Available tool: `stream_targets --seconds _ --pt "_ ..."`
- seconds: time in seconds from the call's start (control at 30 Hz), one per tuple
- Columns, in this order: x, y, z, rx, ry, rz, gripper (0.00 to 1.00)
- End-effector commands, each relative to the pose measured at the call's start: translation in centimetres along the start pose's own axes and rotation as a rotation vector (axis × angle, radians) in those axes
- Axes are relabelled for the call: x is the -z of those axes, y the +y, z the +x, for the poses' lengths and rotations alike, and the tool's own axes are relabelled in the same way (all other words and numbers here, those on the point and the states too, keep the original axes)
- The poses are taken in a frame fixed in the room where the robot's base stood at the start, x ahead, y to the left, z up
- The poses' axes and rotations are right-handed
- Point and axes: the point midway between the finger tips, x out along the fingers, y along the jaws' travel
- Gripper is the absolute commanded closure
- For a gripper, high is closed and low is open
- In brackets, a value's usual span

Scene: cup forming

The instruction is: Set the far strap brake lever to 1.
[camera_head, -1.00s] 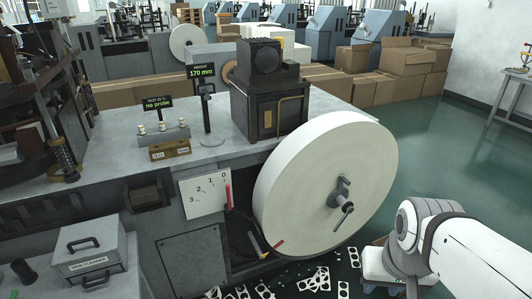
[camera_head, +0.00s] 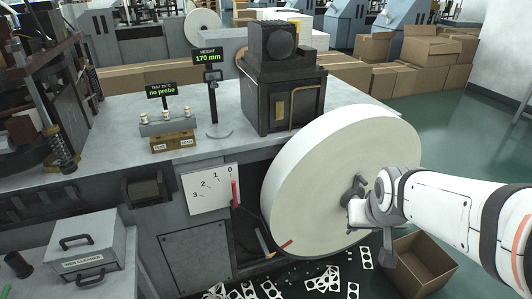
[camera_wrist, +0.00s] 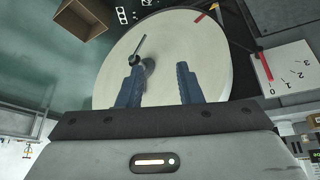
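A white scale plate (camera_head: 210,190) marked 0 to 3 is on the machine's front, left of a big cream wheel (camera_head: 320,180). A red lever handle (camera_head: 235,194) stands near the plate's 0 end; the plate (camera_wrist: 290,62) and red handle (camera_wrist: 266,77) also show at the right of the wrist view. No label shows whether this is the far strap brake lever. My gripper (camera_wrist: 158,82) has two blue fingers spread apart with nothing between them, in front of the wheel face. In the head view, my gripper (camera_head: 357,196) is by the wheel's hub crank, right of the lever.
A dark crank (camera_wrist: 139,52) sticks out from the wheel hub, close to my left finger. A red tip (camera_head: 285,244) shows low on the wheel. An open cardboard box (camera_head: 425,262) and several punched scraps lie on the floor. A grey case (camera_head: 88,262) stands at left.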

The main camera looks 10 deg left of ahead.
Motion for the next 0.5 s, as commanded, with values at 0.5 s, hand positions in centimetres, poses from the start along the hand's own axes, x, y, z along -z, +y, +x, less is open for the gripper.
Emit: stream_targets --seconds 0.5 --pt "15.8 -19.7 21.2 0.298 0.725 -0.276 0.68"
